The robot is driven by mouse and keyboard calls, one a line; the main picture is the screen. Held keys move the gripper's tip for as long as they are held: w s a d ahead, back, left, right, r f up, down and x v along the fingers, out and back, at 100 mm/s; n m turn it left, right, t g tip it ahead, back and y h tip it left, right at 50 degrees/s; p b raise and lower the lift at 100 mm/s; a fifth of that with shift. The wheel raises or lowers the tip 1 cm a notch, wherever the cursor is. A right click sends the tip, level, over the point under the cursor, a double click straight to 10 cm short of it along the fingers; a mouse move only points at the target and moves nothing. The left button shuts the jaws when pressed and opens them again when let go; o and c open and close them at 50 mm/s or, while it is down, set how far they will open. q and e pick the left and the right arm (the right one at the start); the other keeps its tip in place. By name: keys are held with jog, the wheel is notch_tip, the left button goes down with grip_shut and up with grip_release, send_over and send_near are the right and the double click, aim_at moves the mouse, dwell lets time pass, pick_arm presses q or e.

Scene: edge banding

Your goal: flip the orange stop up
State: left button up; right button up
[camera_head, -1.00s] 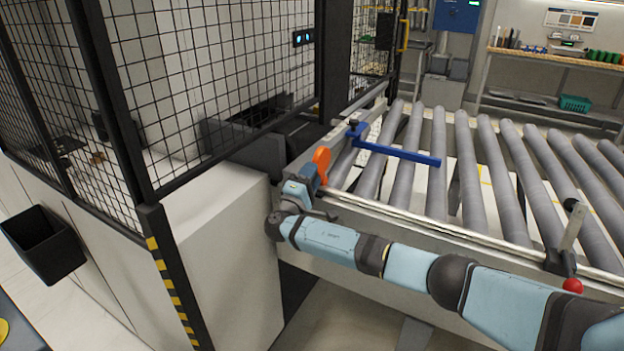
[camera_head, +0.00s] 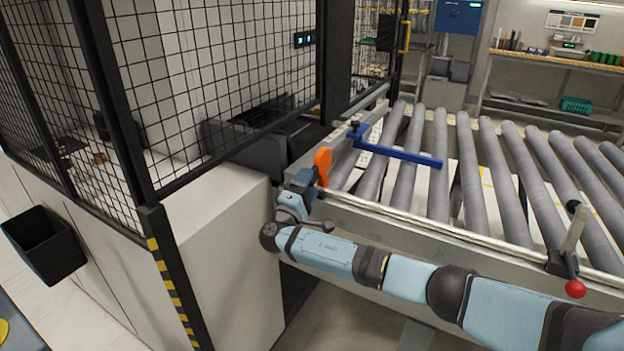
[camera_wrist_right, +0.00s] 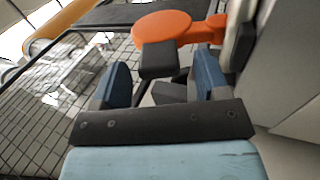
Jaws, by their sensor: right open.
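The orange stop (camera_head: 322,164) is at the near left corner of the roller conveyor, by the front rail. In the head view its rounded paddle stands up above the rail. My right gripper (camera_head: 303,180) is just left of it, partly overlapping its base in the picture. In the right wrist view the stop's orange disc (camera_wrist_right: 163,27) lies just beyond the fingers. My open right gripper (camera_wrist_right: 160,78) has its two blue fingers apart, with dark blocks in the gap between them; contact with the stop cannot be told. My left gripper is out of view.
A blue bar (camera_head: 400,154) lies across the rollers (camera_head: 438,175). A mesh fence (camera_head: 215,75) and a pale cabinet (camera_head: 225,240) stand at left. A black bin (camera_head: 45,245) hangs at far left.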

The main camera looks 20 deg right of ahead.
pick_arm(q)
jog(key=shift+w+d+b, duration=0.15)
jog(key=shift+b, duration=0.3)
pick_arm(e)
jog(key=v, duration=1.1)
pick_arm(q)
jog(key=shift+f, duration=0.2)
pick_arm(e)
jog(key=shift+a+f, duration=0.1)
